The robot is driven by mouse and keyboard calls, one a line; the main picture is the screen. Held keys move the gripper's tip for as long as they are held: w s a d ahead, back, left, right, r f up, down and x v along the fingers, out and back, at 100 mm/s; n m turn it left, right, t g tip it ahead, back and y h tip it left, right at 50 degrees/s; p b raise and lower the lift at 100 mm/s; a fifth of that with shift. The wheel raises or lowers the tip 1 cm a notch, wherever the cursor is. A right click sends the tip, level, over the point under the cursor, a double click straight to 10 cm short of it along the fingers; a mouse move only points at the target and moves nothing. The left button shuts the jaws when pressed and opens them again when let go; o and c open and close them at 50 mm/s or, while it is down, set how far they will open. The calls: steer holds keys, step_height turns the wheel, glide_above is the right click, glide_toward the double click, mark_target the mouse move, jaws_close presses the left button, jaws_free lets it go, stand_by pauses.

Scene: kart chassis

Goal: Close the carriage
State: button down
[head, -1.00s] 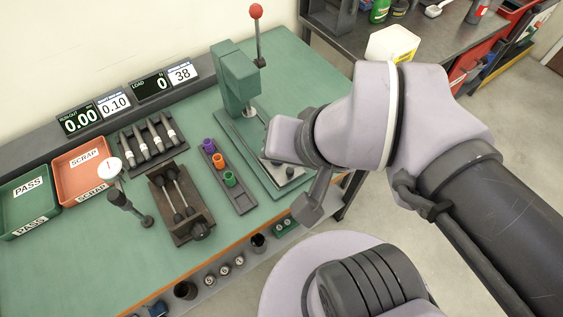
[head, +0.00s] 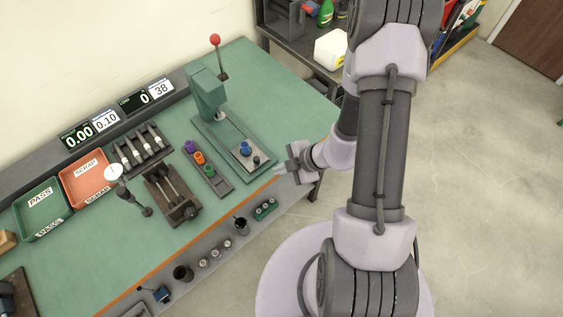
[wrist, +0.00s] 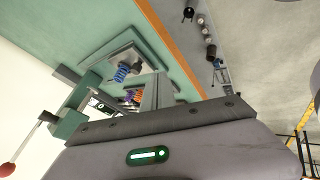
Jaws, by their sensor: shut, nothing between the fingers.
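A green press (head: 207,92) with a red-knobbed lever (head: 215,40) stands on the bench. Its carriage (head: 237,147), a pale plate carrying a blue ringed part (head: 245,148), sits at the front end of the base, out from under the press head. A black knob (head: 257,161) is at its front. My gripper (head: 281,170) is just off the front of the press base, near the bench edge, shut and empty. The wrist view shows the shut fingers (wrist: 157,92) close to the blue part (wrist: 121,73) in the picture; contact cannot be told.
Left of the press are a rack with purple, orange and green parts (head: 210,172), a dark two-rod fixture (head: 170,194), a dial gauge (head: 113,172), a red SCRAP tray (head: 84,182) and a green PASS tray (head: 40,212). Cups and small holders line the lower front ledge.

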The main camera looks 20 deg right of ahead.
mark_target(256, 166)
steer(key=w+a+f, duration=0.1)
steer(key=w, duration=0.1)
steer(key=w+a+f+b, duration=0.1)
steer(key=w+f, duration=0.1)
steer(key=w+a+f, duration=0.1)
steer(key=w, duration=0.1)
steer(key=shift+f, duration=0.25)
steer(key=shift+w, duration=0.2)
